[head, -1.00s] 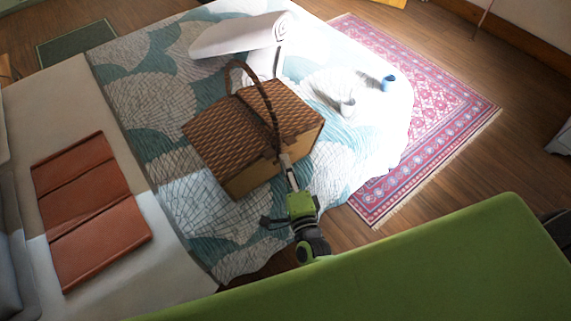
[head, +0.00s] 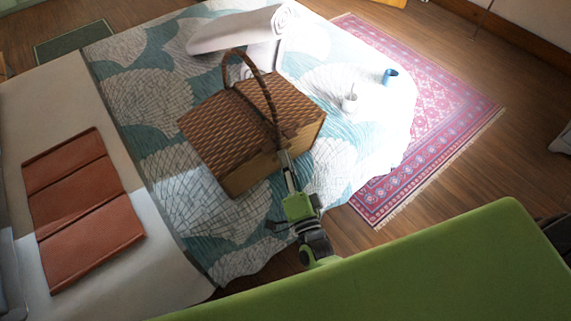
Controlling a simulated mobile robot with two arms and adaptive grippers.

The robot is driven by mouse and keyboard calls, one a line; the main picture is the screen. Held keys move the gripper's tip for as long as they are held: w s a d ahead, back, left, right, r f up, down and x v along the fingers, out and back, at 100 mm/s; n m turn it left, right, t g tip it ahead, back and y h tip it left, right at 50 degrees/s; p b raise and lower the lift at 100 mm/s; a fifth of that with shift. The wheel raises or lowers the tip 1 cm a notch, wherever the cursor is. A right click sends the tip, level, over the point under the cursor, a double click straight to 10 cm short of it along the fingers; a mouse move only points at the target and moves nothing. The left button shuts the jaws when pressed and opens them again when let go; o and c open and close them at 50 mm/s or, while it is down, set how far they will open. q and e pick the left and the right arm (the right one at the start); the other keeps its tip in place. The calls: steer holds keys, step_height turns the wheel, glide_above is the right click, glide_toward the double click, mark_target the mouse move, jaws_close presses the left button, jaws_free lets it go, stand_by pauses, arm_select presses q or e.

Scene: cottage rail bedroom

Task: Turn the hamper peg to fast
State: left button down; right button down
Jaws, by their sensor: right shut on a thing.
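The hamper (head: 227,127) is a brown wicker box with lids and a tall arched handle (head: 262,84). It stands on the bed, left of the picture's middle. My right gripper (head: 285,158) is at the hamper's near right side, at the foot of the handle. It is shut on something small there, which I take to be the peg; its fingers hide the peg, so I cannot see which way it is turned. The lids look closed. My left gripper is not in view.
The bed has a teal and white patterned quilt (head: 130,97). Rolled white towels (head: 240,32), a white cup (head: 350,103) and a blue cup (head: 390,76) lie or stand beyond the hamper. A folded terracotta cloth (head: 84,208) lies at left. A red rug (head: 440,115) is on the floor.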

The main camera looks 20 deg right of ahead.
steer(key=shift+w+d+f+n+t+y+b, duration=0.15)
steer(key=shift+n+y+b, duration=1.1)
steer(key=shift+n, duration=1.6)
steer(key=shift+s+d+f+n+t+y+b, duration=0.15)
steer(key=shift+n+y+b, duration=1)
steer(key=shift+n, duration=1.75)
steer(key=shift+w+d+f+n+t+y+b, duration=0.15)
steer(key=shift+n+y+b, duration=0.7)
steer(key=shift+n+y, duration=1.4)
steer(key=shift+a+n+h, duration=0.1)
steer(key=shift+n+h, duration=0.55)
steer(key=shift+n, duration=0.15)
steer(key=c, duration=2.2)
jaws_free()
steer(key=shift+o, duration=0.2)
steer(key=shift+r, duration=0.1)
